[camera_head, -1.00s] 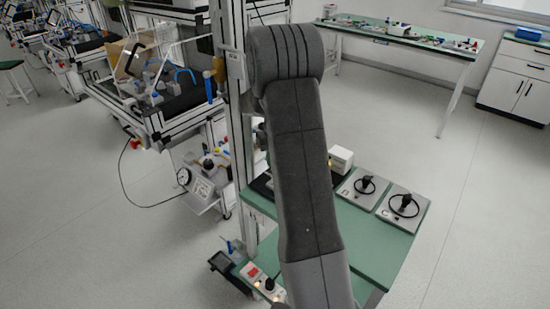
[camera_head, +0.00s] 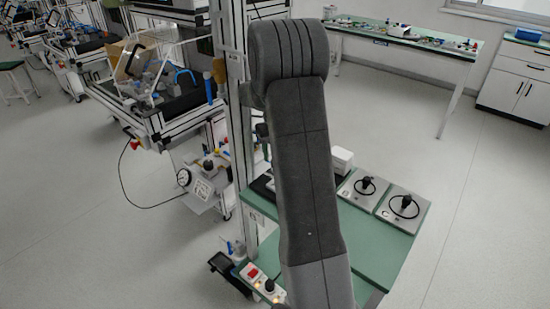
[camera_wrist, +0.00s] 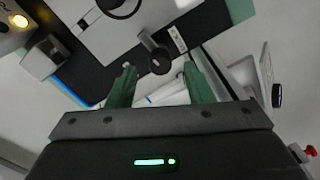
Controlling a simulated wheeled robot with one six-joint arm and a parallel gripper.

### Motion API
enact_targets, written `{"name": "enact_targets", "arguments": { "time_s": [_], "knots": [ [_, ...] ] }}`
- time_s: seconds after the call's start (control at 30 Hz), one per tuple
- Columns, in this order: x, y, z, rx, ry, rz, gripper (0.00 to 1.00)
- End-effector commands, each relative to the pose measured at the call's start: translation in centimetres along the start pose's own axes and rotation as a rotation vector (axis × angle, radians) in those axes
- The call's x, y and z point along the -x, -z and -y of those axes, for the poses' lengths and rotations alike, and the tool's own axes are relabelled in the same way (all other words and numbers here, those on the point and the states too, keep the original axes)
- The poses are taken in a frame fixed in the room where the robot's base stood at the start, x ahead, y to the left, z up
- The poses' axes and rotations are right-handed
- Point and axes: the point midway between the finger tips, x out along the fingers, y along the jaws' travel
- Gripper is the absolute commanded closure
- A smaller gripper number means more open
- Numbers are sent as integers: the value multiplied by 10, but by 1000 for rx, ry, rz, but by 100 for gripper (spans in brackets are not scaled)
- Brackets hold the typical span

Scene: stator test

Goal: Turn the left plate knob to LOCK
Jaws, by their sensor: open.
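In the wrist view, my gripper (camera_wrist: 160,82) is open, with its two green fingers apart and nothing held between them. A black round knob (camera_wrist: 160,63) with a short grey arm (camera_wrist: 147,40) shows just beyond the fingertips, roughly midway between them. It appears clear of both fingers, but its height relative to them cannot be told. A small white label strip (camera_wrist: 177,39) lies beside it; its lettering is unreadable. I cannot tell for certain whether this is the left plate knob, or which way it is set. In the head view, my arm hides my gripper and this spot.
Two grey plates with black ringed fixtures (camera_head: 365,185) (camera_head: 404,207) sit on the green bench (camera_head: 372,240). A white box (camera_head: 342,159) stands behind them. The wrist view shows a lamp (camera_wrist: 19,21), a grey block (camera_wrist: 45,57) and another black knob (camera_wrist: 277,95) at right.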

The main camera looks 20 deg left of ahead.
Motion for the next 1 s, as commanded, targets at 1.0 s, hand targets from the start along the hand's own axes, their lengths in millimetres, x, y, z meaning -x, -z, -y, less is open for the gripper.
{"name": "enact_targets", "arguments": {
  "time_s": [1.0],
  "knots": [
    [105,0,0,0,0,0,53]
  ]
}}
